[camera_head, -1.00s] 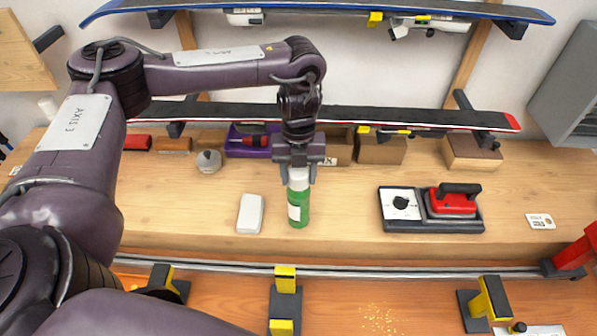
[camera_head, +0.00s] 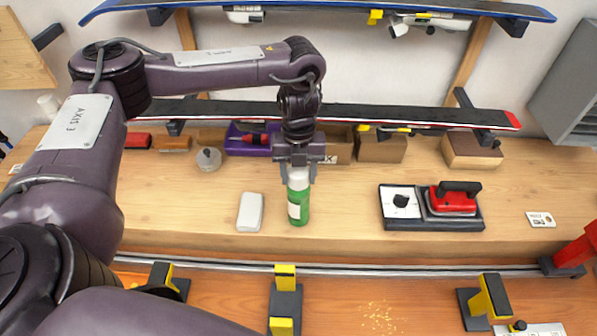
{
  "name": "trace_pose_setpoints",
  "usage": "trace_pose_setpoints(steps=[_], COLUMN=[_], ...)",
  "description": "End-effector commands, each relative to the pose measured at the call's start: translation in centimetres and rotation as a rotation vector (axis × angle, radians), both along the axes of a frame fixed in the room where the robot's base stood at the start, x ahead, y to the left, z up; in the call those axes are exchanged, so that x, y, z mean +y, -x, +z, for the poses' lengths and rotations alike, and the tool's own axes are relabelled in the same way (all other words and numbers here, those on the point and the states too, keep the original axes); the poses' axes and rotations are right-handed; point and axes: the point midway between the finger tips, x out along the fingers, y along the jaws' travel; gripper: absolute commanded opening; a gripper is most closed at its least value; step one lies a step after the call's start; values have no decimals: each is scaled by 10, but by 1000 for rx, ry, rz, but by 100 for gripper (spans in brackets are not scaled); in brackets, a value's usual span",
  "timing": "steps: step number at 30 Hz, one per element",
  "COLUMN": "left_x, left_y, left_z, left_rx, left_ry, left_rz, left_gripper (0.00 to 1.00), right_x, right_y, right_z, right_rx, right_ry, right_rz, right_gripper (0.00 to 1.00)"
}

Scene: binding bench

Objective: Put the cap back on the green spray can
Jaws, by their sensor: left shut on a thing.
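The green spray can (camera_head: 298,211) stands upright on the wooden bench, with a white label on its side. A white cap (camera_head: 298,181) is at the top of the can, in line with it. My left gripper (camera_head: 298,174) points down from above, its fingers on both sides of the cap and shut on it. I cannot tell whether the cap is fully seated on the can. My right gripper is not in view.
A white block (camera_head: 250,212) lies left of the can. A red iron (camera_head: 452,199) sits on a dark base (camera_head: 432,222) to the right. Boxes and a purple tray (camera_head: 240,147) line the back. A ski (camera_head: 420,115) hangs behind; a metal rail (camera_head: 380,268) runs in front.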

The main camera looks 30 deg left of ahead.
Motion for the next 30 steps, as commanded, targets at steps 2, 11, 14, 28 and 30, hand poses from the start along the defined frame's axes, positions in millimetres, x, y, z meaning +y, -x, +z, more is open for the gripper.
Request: trace_pose_setpoints(steps=[2, 11, 14, 28, 30], left_x=[0, 0, 0, 0, 0], left_y=[0, 0, 0, 0, 0], left_z=[-1, -4, -5, -5, -5], left_rx=[0, 0, -1, -1, 0], left_ry=[0, 0, 1, -1, 0], left_rz=[0, 0, 0, 0, 0], left_gripper=[41, 41, 41, 69, 73], right_x=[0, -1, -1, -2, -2], right_y=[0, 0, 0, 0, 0], right_z=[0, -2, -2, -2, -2], right_rx=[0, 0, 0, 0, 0], right_ry=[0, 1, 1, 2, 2], right_rz=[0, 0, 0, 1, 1], right_gripper=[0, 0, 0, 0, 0])
